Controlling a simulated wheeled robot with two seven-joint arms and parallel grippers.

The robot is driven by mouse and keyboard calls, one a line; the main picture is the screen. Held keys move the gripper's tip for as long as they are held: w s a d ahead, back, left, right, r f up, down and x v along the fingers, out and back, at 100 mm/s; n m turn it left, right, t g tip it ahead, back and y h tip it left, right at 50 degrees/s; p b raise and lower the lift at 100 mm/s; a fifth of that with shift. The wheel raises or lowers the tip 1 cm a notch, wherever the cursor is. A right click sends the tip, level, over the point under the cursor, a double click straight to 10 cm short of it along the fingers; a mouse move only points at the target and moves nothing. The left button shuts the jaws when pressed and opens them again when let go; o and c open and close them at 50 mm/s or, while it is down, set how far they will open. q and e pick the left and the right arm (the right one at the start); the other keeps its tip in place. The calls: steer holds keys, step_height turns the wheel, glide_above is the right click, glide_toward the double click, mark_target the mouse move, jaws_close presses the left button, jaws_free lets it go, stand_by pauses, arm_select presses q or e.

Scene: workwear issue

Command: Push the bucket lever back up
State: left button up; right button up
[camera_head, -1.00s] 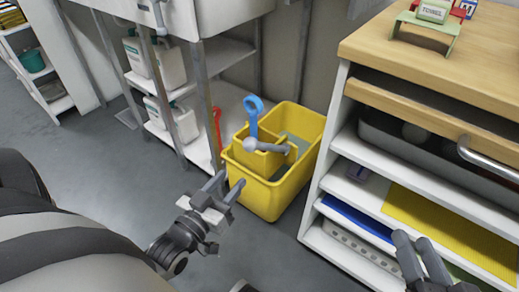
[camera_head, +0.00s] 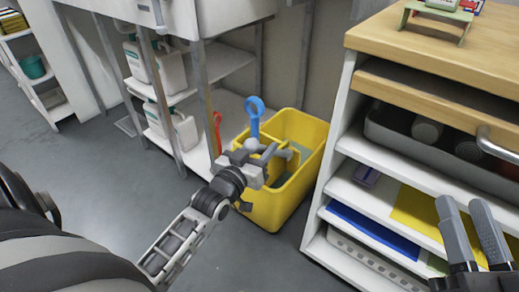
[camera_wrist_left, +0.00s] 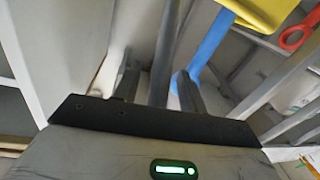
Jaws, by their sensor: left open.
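The yellow bucket (camera_head: 268,212) stands on the floor between the wire-legged rack and the wooden-topped cabinet. Its grey lever (camera_head: 285,153) with a ball end (camera_head: 251,145) lies roughly level across the yellow wringer; part is hidden by my gripper. My left gripper (camera_head: 268,158) is open at the bucket's near left side, close to the lever; contact cannot be told. In the left wrist view its fingers (camera_wrist_left: 160,85) are apart with a grey bar between or behind them. My right gripper (camera_head: 463,208) is open and empty before the cabinet.
A red handle (camera_head: 217,132) stands behind. The rack (camera_head: 198,85) holds white canisters. The cabinet (camera_head: 322,190) bounds the right. Floor at left is clear.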

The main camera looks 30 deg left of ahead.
arm_select(q)
jaws_close()
steer(key=shift+r, duration=0.1)
